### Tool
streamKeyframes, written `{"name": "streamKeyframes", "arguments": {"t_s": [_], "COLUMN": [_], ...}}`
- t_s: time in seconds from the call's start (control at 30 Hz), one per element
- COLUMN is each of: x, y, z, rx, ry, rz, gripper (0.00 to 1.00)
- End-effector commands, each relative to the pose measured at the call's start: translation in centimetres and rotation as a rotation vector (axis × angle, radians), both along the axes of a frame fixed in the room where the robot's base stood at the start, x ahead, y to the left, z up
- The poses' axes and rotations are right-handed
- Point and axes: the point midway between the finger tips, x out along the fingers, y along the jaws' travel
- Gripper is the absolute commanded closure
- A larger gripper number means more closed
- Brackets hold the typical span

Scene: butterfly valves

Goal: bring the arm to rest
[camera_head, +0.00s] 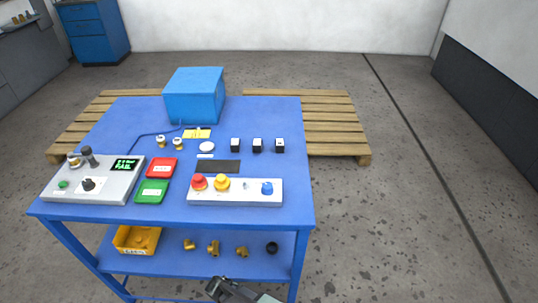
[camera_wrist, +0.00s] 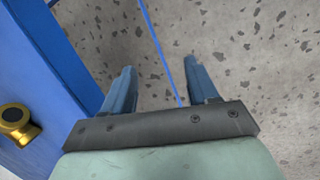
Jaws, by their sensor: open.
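My gripper (camera_head: 219,286) shows at the bottom edge of the head view, in front of the blue table (camera_head: 265,112) and below its top. In the wrist view my gripper (camera_wrist: 160,75) has its two fingers apart with nothing between them. Beyond the fingers lie speckled grey floor and a thin blue bar. The blue table edge is to the left of the fingers in the wrist view. Most of my arm is out of the head view.
A brass fitting (camera_wrist: 17,122) with a black end lies left in the wrist view. The lower shelf holds several brass fittings (camera_head: 213,247), a black ring (camera_head: 272,248) and a yellow bin (camera_head: 136,240). The tabletop carries a control box (camera_head: 237,191) and a tester (camera_head: 110,180). Floor right is clear.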

Motion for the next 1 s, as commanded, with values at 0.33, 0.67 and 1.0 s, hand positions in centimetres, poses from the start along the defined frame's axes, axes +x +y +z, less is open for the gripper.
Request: {"name": "streamKeyframes", "arguments": {"t_s": [0.33,0.67,1.0], "x": [-1.6,-4.1,-8.5], "y": [-11.6,-20.1,-26.8], "z": [-0.7,-0.1,1.1], "rx": [-0.05,-0.085,-0.12], "ry": [0.153,0.245,0.354], "rz": [-0.341,-0.687,-1.036], "gripper": [0.41,0.41,0.41]}}
